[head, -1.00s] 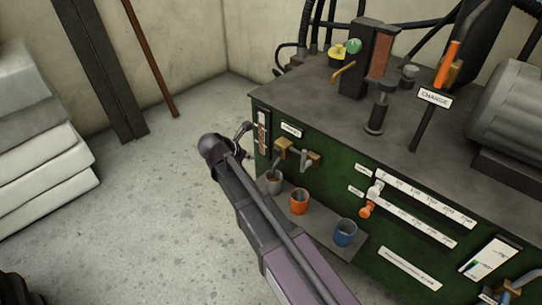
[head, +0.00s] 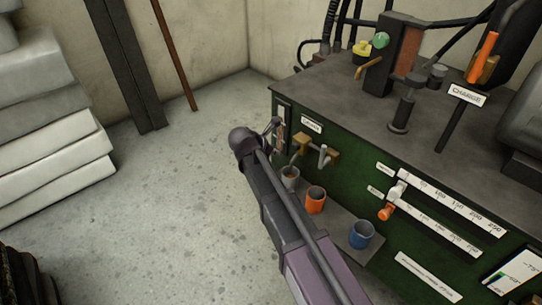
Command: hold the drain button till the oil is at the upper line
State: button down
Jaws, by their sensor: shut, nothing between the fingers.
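The green cabinet (head: 345,205) stands at the right with a narrow upright sight gauge (head: 281,112) at the left end of its front. The oil level and its lines are too small to read, and the gauge's lower part is partly covered by my gripper. My gripper (head: 272,126) is shut and empty, close in front of the gauge. I cannot tell whether it touches anything. A small label (head: 312,126) and a brass-and-grey tap (head: 318,155) are to its right. I cannot make out the drain button; it may be hidden behind my arm.
A grey cup (head: 290,178), an orange cup (head: 315,200) and a blue cup (head: 361,235) stand on a ledge below the tap. Green (head: 380,40) and yellow (head: 362,48) knobs sit on top. Floor between is clear.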

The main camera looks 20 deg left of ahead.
aim_at(295, 147)
jog(key=w+d+f+b, duration=0.2)
jog(key=w+f, duration=0.1)
jog(key=w, duration=0.3)
jog(key=shift+w+d, duration=0.25)
jog(key=shift+d, duration=0.1)
